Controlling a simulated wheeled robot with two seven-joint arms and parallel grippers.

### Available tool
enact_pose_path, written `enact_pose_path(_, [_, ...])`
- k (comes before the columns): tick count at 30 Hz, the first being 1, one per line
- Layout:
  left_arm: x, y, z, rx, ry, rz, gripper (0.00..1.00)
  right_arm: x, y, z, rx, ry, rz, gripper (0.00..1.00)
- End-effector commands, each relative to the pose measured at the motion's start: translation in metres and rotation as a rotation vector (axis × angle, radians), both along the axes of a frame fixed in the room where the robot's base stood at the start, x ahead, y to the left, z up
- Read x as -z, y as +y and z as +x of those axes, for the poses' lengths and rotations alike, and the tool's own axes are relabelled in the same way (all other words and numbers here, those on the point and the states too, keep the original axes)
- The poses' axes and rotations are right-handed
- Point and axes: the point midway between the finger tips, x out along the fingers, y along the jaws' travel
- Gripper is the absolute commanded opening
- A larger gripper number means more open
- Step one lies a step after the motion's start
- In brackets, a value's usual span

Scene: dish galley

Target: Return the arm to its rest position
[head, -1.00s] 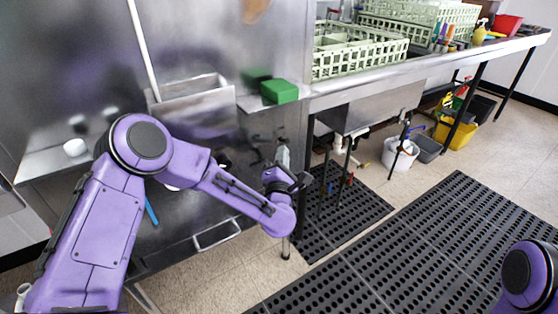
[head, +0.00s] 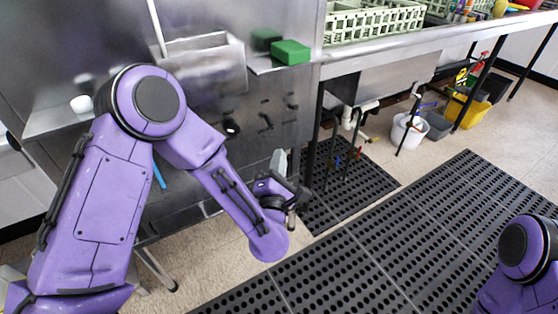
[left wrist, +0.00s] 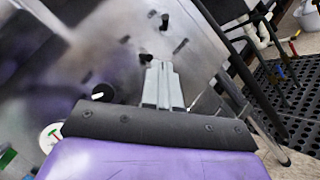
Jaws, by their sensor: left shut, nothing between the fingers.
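My left arm comes in from the left in the head view, bent at the elbow in front of the steel unit. My left gripper (head: 279,162) is at the end of the forearm, with its grey fingers pointing up and away. In the left wrist view the fingers (left wrist: 163,70) are together with nothing between them, in front of the steel front panel. Of my right arm only a purple part shows at the lower right of the head view; its gripper is out of view.
A green block (head: 290,52) sits on the steel ledge. Pale green dish racks (head: 375,20) stand on the counter. A white bucket (head: 408,131) and a yellow bin (head: 472,112) are on the floor under it. Black perforated mats (head: 420,235) cover open floor at right.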

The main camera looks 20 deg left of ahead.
Motion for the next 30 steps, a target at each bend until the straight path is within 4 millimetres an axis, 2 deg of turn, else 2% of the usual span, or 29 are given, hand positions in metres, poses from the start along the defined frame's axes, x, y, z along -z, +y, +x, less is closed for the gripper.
enact_pose_path(10, [0.0,-0.001,0.001,0.0,0.006,0.02,0.0,0.0,0.0,0.0,0.0,0.0,0.0,0.56])
enact_pose_path(13, [0.011,-0.014,0.003,0.034,0.101,0.224,0.0,0.0,0.0,0.0,0.0,0.0,0.0,0.56])
enact_pose_path(14, [0.022,-0.016,0.002,0.05,0.163,0.331,0.0,0.0,0.0,0.0,0.0,0.0,0.0,0.56])
enact_pose_path(15, [0.046,-0.017,-0.004,0.081,0.276,0.509,0.0,0.0,0.0,0.0,0.0,0.0,0.0,0.56])
enact_pose_path(17, [0.098,-0.01,-0.023,0.153,0.478,0.774,0.0,0.0,0.0,0.0,0.0,0.0,0.0,0.56])
enact_pose_path(18, [0.131,-0.002,-0.04,0.208,0.6,0.914,0.0,0.0,0.0,0.0,0.0,0.0,0.0,0.56])
enact_pose_path(20, [0.175,0.011,-0.07,0.3,0.765,1.089,0.0,0.0,0.0,0.0,0.0,0.0,0.0,0.56])
enact_pose_path(21, [0.201,0.021,-0.092,0.363,0.865,1.181,0.0,0.0,0.0,0.0,0.0,0.0,0.0,0.56])
enact_pose_path(22, [0.218,0.029,-0.109,0.409,0.935,1.241,0.0,0.0,0.0,0.0,0.0,0.0,0.0,0.56])
enact_pose_path(25, [0.26,0.055,-0.164,0.556,1.134,1.384,0.0,0.0,0.0,0.0,0.0,0.0,0.0,0.56])
enact_pose_path(27, [0.28,0.071,-0.2,0.642,1.248,1.446,0.0,0.0,0.0,0.0,0.0,0.0,0.0,0.56])
enact_pose_path(30, [0.299,0.094,-0.247,0.735,1.391,1.491,0.0,0.0,0.0,0.0,0.0,0.0,0.0,0.56])
